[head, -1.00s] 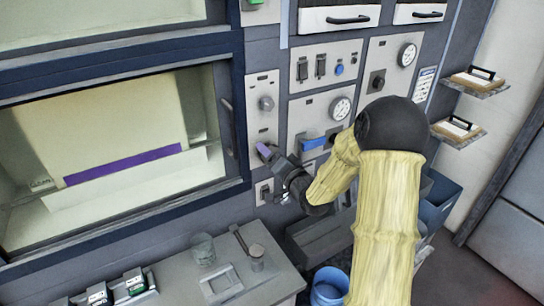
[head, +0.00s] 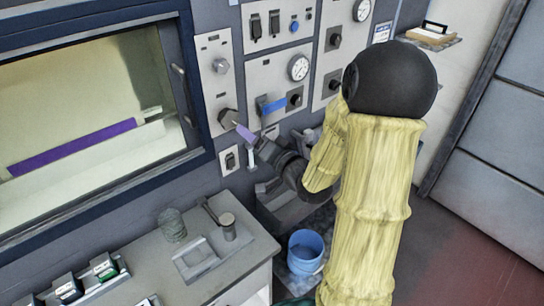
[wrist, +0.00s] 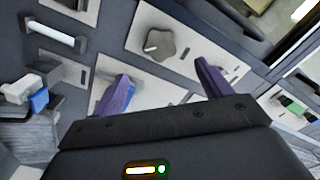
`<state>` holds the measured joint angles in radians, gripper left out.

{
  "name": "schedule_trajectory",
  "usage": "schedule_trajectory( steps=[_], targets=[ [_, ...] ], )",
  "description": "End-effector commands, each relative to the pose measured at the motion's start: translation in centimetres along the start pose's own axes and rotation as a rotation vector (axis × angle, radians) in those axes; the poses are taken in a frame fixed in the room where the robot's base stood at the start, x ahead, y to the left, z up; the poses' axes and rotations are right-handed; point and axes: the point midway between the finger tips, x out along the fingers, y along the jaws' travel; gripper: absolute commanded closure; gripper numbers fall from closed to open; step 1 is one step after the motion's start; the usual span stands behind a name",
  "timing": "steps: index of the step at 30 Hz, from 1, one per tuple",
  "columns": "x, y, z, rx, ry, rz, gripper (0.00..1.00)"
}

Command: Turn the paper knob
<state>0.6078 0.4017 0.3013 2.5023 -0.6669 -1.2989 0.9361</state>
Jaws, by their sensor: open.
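A grey lobed knob (wrist: 165,43) with a pale pointer mark sits on a light plate in the wrist view, beyond and between my fingertips. In the head view this appears to be the lower knob (head: 228,118) on the narrow panel beside the window. Its label is not legible, so I cannot confirm it is the paper knob. My gripper (head: 246,133) is just right of and below that knob, with a purple finger showing. In the wrist view my gripper (wrist: 161,72) is open, purple fingers apart, with nothing between them. The knob appears clear of the fingers.
Another knob (head: 221,66) is higher on the same panel. A blue lever (head: 272,105) and a dial gauge (head: 298,67) are on the panel to the right. A counter with a grey cup (head: 172,225) is below; a blue bucket (head: 305,252) stands lower right.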

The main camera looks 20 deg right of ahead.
Motion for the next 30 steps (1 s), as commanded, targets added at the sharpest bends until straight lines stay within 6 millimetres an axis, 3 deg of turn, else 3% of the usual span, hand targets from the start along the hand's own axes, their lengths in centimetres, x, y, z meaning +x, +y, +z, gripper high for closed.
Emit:
schedule_trajectory(
  steps=[1,30],
  targets=[
    [-1.1,0.2,0.1,-0.001,0.003,0.004,0.22],
    [-6.6,0.1,0.1,0.000,-0.001,0.002,0.22]
  ],
)
